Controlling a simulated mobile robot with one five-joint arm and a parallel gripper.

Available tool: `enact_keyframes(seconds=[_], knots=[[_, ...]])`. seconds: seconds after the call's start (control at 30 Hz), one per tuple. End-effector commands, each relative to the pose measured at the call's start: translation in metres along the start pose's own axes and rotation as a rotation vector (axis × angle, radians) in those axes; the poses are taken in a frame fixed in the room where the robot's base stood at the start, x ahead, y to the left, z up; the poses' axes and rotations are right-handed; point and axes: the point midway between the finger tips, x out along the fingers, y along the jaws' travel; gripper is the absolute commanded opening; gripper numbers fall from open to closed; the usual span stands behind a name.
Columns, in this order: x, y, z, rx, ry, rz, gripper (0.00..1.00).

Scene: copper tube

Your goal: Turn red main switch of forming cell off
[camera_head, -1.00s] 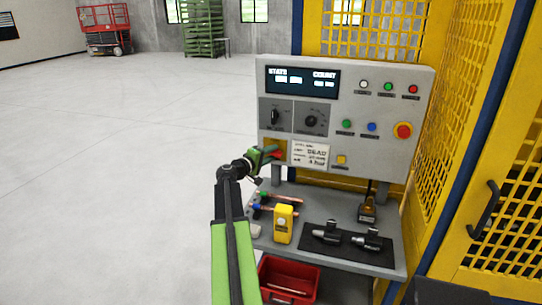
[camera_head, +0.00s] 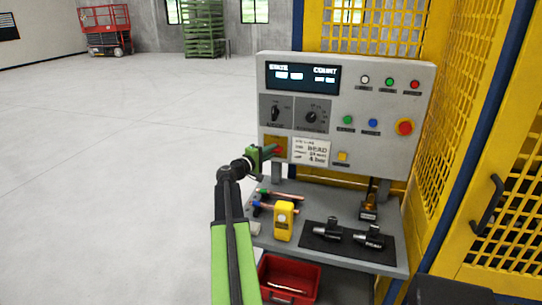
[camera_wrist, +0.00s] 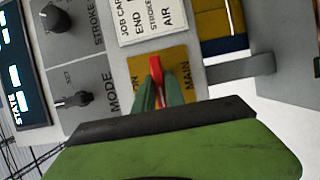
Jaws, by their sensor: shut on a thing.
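The red main switch (camera_head: 278,151) sits on a yellow plate (camera_head: 273,139) at the lower left of the grey control panel. My gripper (camera_head: 268,152) is at the panel front, on this switch. In the wrist view the red handle (camera_wrist: 155,66) stands between the two green fingers of my gripper (camera_wrist: 156,88), which are shut on it. The words ON and MAIN show on the yellow plate on either side; the handle's base is partly hidden by the fingers.
The panel has two black knobs (camera_head: 311,117), several small buttons and a red emergency button (camera_head: 404,127). Below is a shelf with a yellow device (camera_head: 284,221), tubes and black tools. A red bin (camera_head: 289,279) stands underneath. Open floor lies left.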

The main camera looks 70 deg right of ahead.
Motion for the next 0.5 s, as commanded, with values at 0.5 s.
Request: enact_keyframes(seconds=[0.5], knots=[[-0.0001, -0.0003, 0.0006, -0.021, -0.001, 0.007, 0.36]])
